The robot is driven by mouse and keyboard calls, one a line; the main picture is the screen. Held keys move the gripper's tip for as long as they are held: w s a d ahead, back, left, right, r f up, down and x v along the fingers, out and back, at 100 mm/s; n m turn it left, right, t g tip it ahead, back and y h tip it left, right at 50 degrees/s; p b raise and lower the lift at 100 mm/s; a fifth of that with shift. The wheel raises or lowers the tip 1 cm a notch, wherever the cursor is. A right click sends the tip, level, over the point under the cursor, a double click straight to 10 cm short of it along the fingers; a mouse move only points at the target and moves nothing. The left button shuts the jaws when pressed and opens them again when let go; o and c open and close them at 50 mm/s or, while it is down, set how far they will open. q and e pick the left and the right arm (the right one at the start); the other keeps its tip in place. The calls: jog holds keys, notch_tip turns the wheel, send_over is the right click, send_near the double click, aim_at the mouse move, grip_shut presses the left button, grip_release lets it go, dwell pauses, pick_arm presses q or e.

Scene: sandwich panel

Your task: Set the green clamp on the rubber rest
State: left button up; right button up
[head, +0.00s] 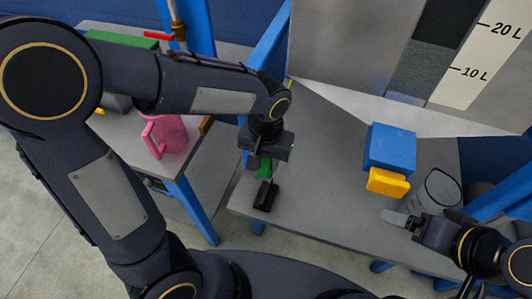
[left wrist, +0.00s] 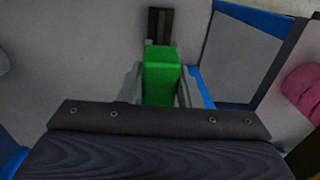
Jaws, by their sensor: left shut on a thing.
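The green clamp (head: 265,166) is between the fingers of my left gripper (head: 264,160), which is shut on it. In the left wrist view the clamp (left wrist: 161,78) sits upright between the two grey fingers (left wrist: 160,88). The rubber rest (head: 266,195) is a small black block on the grey table near its left edge. The clamp is held close to the rest, just behind it in the head view; I cannot tell if they touch. The dark rest (left wrist: 160,25) shows beyond the clamp in the left wrist view. My right gripper (head: 398,218) is at the table's right side, away from the clamp.
A blue box (head: 390,148) with a yellow block (head: 388,182) stands right on the grey table (head: 335,215). A clear container (head: 438,188) is beside my right gripper. A pink jug (head: 168,136) stands on the left table. The grey table's middle is clear.

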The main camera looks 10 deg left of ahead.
pick_arm(q)
jog(key=b, duration=0.9)
send_over(266, 191)
jog(key=shift+f, duration=5.6)
jog(key=shift+f+b, duration=0.5)
jog(key=shift+f, duration=0.1)
jog(key=o, duration=1.2)
jog(key=shift+c, duration=0.2)
notch_tip(266, 191, up, 8)
jog(key=shift+p, duration=0.75)
jog(key=s+a+r+n+t+h+p, duration=0.2)
jog(key=s+a+r+t+p, duration=0.3)
jog(key=s+a+r, duration=0.5)
jog(key=shift+s+a+r+n+t+h+p, duration=0.35)
jog(key=shift+s+h+p, duration=0.55)
jog(key=shift+s+p, duration=0.25)
